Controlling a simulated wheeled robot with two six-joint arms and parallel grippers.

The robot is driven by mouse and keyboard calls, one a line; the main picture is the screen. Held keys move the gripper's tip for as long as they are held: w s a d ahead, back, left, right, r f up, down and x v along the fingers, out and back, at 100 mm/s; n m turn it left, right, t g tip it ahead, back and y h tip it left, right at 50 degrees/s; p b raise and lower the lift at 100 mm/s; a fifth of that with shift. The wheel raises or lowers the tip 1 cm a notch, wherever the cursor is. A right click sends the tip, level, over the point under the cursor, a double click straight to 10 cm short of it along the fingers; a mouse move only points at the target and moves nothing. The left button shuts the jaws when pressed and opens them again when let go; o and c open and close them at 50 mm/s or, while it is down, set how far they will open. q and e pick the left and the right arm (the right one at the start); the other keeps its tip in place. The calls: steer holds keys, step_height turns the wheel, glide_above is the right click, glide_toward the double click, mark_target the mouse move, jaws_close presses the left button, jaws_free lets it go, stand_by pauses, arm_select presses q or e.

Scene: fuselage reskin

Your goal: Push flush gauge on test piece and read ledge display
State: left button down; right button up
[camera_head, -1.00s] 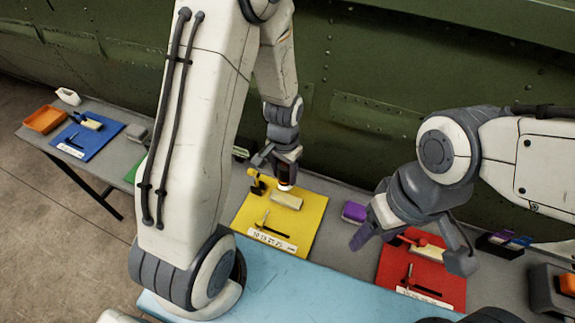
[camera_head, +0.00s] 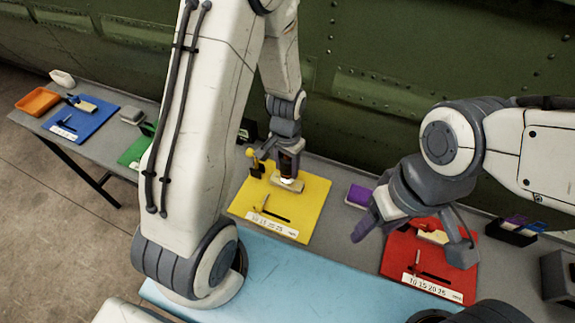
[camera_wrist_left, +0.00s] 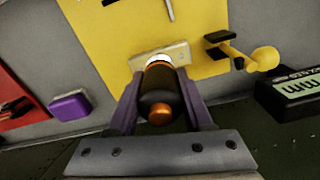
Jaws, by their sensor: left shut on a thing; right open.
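My left gripper (camera_head: 286,158) is shut on the flush gauge (camera_head: 287,166), a dark cylinder with orange bands and a pale tip. The gauge also shows between the fingers in the left wrist view (camera_wrist_left: 160,95). Its tip is at the tan test piece (camera_head: 288,183) on the yellow mat (camera_head: 310,205); I cannot tell whether it is pressed in. The ledge display (camera_wrist_left: 295,88) stands at the right in the left wrist view, its reading not legible apart from large "mm"-like marks. My right gripper (camera_head: 410,228) is open and empty above the red mat (camera_head: 400,262).
A yellow-knobbed fixture (camera_head: 254,163) stands on the yellow mat beside the test piece. A purple block (camera_head: 359,196) lies between the yellow and red mats. A dark rack (camera_head: 512,232) is at the right. Blue mat (camera_head: 80,122) and orange tray (camera_head: 38,101) are far left. The green fuselage wall (camera_head: 400,70) rises behind.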

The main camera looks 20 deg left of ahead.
arm_select(q)
steer(key=shift+f+b, duration=0.35)
steer(key=shift+f, duration=0.25)
stand_by(1.6)
step_height(320, 180, up, 7)
steer(key=p, duration=0.6)
steer(key=shift+r, duration=0.1)
stand_by(1.0)
